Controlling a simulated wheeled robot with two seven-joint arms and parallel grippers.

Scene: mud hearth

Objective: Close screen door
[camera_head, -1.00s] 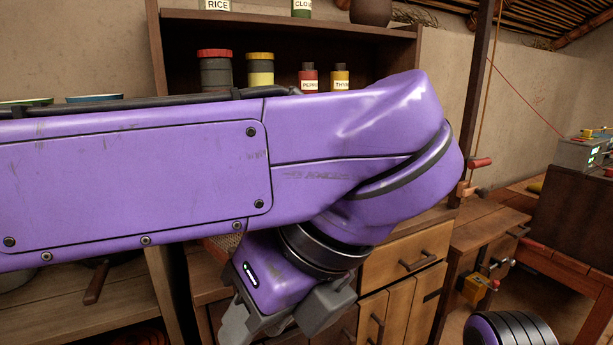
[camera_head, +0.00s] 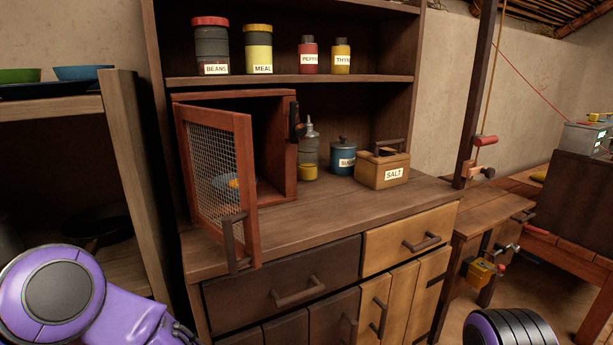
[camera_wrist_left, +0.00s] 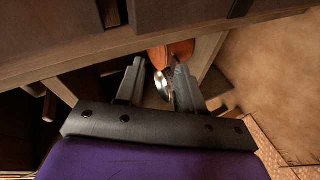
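The screen door (camera_head: 217,180) is a reddish-brown wooden frame with wire mesh. It stands open, swung out toward me from the left side of a small red-brown box cabinet (camera_head: 291,150) on the counter. Its dark handle (camera_head: 230,245) is near the lower free edge. A plate with something orange shows through the mesh. My left arm is at the lower left of the head view, with its gripper out of that view. In the left wrist view my left gripper (camera_wrist_left: 158,64) is open, its fingers apart, with an orange-brown object and a shiny round piece beyond them. My right gripper is not seen.
On the counter (camera_head: 325,208), right of the cabinet, stand a bottle (camera_head: 309,152), a blue jar (camera_head: 341,157) and a salt box (camera_head: 384,169). Jars line the shelf (camera_head: 370,79) above. Drawers (camera_head: 285,283) lie below. A side shelf (camera_head: 50,108) with bowls is at left.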

